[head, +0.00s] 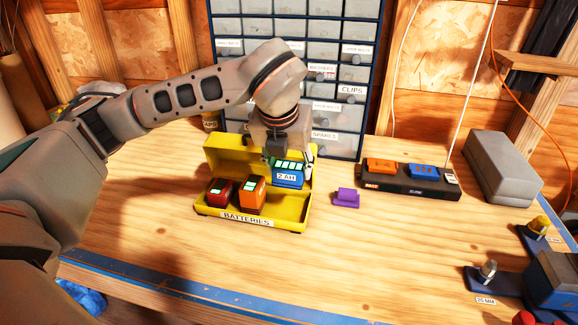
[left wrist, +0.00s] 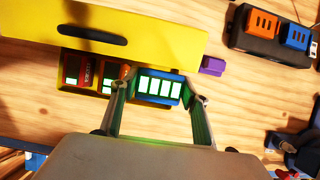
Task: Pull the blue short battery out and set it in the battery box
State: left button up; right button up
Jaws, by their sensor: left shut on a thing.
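The blue battery (head: 287,177), marked 2 AH with lit green bars on top, is between the fingers of my left gripper (head: 288,160). In the left wrist view my left gripper (left wrist: 160,97) has a finger at each side of the blue battery (left wrist: 160,88). The yellow battery box (head: 247,219), labelled BATTERIES, stands open on the bench with its lid tilted back. The held battery is over the box's right part, seemingly higher than the other batteries; its contact below is unclear. A red battery (head: 219,191) and an orange battery (head: 252,195) sit in the box.
A purple block (head: 346,198) lies right of the box. A black charger strip (head: 402,186) holds an orange piece (head: 381,166) and a blue piece (head: 424,172). A grey case (head: 499,169) stands right of it. Drawer cabinet (head: 340,105) rises behind. The bench front is clear.

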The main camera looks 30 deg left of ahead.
aim_at(289, 184)
pick_arm(q)
jog(key=shift+f+b, duration=0.5)
jog(key=shift+f, duration=0.15)
jog(key=shift+f+b, duration=1.1)
jog(key=shift+f, duration=0.5)
jog(key=shift+f, duration=0.15)
jog(key=shift+f+b, duration=0.8)
jog(key=shift+f, duration=0.65)
jog(key=shift+f+b, duration=0.3)
jog(key=shift+f, duration=0.05)
